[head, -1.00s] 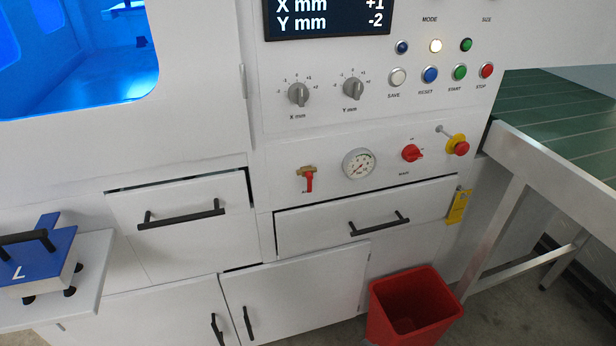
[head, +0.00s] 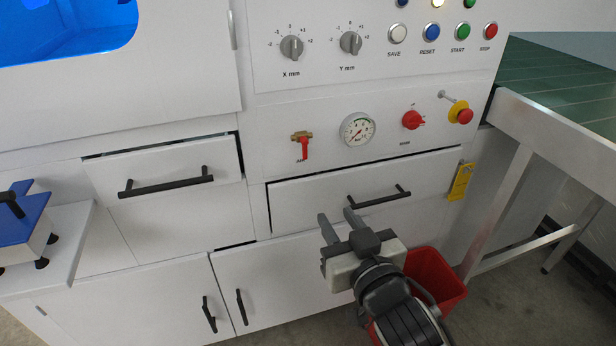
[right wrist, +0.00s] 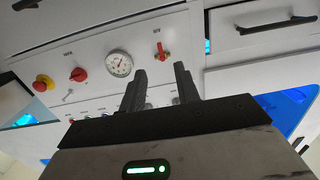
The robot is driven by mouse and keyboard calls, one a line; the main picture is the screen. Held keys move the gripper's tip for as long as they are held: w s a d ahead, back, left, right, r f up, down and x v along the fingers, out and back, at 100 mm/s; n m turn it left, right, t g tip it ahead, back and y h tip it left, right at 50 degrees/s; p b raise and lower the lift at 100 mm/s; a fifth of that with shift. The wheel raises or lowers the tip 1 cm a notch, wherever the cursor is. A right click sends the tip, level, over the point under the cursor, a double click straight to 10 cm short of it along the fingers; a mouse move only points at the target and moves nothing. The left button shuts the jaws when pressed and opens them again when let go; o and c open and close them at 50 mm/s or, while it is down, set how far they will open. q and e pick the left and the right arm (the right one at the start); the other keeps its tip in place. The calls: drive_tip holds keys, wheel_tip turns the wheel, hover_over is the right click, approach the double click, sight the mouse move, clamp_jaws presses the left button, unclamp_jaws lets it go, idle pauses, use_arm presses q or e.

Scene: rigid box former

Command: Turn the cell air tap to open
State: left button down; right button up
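The air tap (head: 302,144) is on the white machine panel, left of the pressure gauge. It has a brass body and a red lever that hangs straight down. It also shows in the right wrist view (right wrist: 162,54), beyond the fingers. My right gripper (head: 336,217) is below and to the right of the tap in the head view, in front of the lower drawer. Its two fingers are apart with nothing between them, and it does not touch the tap. In the right wrist view the gripper (right wrist: 160,88) also shows its fingers apart. My left gripper is not in view.
Beside the tap are the pressure gauge (head: 357,129), a red rotary switch (head: 412,120) and a red emergency stop (head: 461,113). Drawer handles (head: 380,196) stick out below. A red bin (head: 440,275) stands under my right arm. The space before the tap is clear.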

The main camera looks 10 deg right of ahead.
sight(305, 153)
drive_tip(key=shift+t+h, duration=0.3)
drive_tip(key=shift+t, duration=0.1)
drive_tip(key=w, duration=0.5)
drive_tip(key=w+r, duration=0.1)
drive_tip(key=w, duration=0.5)
drive_tip(key=w+a, duration=0.1)
drive_tip(key=w, duration=0.4)
drive_tip(key=shift+w+r, duration=0.4)
clamp_jaws()
